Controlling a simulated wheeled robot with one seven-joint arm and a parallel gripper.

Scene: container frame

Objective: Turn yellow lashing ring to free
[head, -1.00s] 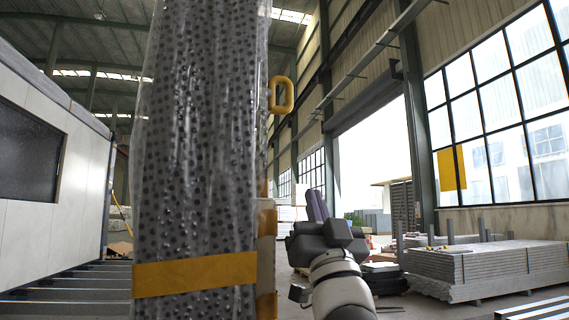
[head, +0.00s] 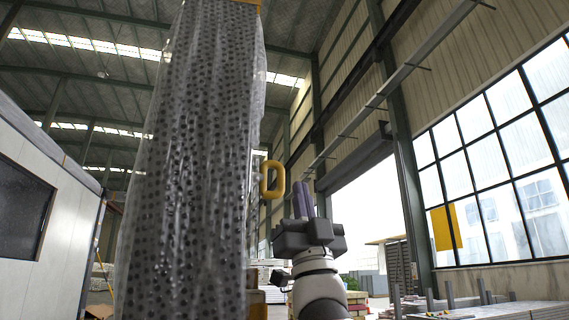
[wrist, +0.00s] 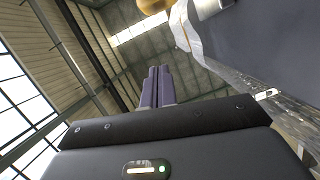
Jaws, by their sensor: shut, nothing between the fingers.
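The yellow lashing ring (head: 272,180) sticks out from the right side of the tall plastic-wrapped column (head: 195,170) in the head view. It looks like an upright closed loop. My gripper (head: 304,196) is just right of the ring in the picture, fingers pointing up, with a visible gap; the depth between them is hard to judge. In the wrist view my purple-grey fingers (wrist: 157,82) are together and hold nothing. A yellow-orange rounded piece (wrist: 155,5) is cut off at the top of the wrist view; I cannot tell if it is the ring.
The dotted, wrapped column fills the middle-left and bounds my arm's left side. A white-panelled cabin (head: 45,220) stands at far left. Stacked grey slabs (head: 500,311) lie low at right. The air right of my gripper looks clear, toward the open doorway and windows.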

